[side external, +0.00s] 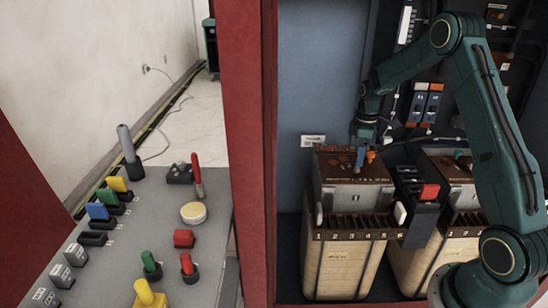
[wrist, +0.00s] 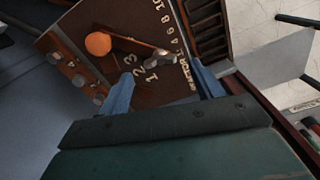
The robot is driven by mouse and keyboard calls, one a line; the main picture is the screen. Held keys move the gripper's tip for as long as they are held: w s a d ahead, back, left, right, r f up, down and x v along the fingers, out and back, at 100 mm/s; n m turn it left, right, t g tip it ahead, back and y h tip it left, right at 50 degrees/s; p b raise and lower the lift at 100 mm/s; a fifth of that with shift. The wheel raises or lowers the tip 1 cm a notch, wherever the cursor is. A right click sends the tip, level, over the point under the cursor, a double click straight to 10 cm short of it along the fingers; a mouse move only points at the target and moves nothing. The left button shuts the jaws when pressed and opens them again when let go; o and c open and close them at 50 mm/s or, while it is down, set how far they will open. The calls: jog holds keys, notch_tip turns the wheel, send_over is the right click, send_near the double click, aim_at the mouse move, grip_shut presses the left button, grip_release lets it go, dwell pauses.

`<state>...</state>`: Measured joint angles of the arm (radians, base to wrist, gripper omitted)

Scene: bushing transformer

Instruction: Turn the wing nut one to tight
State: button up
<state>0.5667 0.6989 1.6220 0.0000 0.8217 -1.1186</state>
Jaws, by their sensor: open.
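The transformer's brown top plate (side external: 338,172) shows below my gripper (side external: 359,166). In the wrist view, my gripper (wrist: 163,72) is open, with its two blue fingers spread over this plate and nothing clear between them. A dial lever with an orange ball (wrist: 98,44) and a metal hub (wrist: 161,57) lies just beyond the fingertips, among printed numbers. Small grey metal fasteners (wrist: 78,80) stand in a row on a brown strip left of the left finger. They may be the wing nuts; which is wing nut one cannot be told.
A second transformer (side external: 455,190) stands to the right, with a black unit bearing a red switch (side external: 429,192) between. A red cabinet post (side external: 253,150) stands left of the work. Beyond it is a grey control panel (side external: 150,215) with coloured switches. Cables hang behind.

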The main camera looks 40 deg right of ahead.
jog(key=shift+f, duration=1.9)
jog(key=c, duration=1)
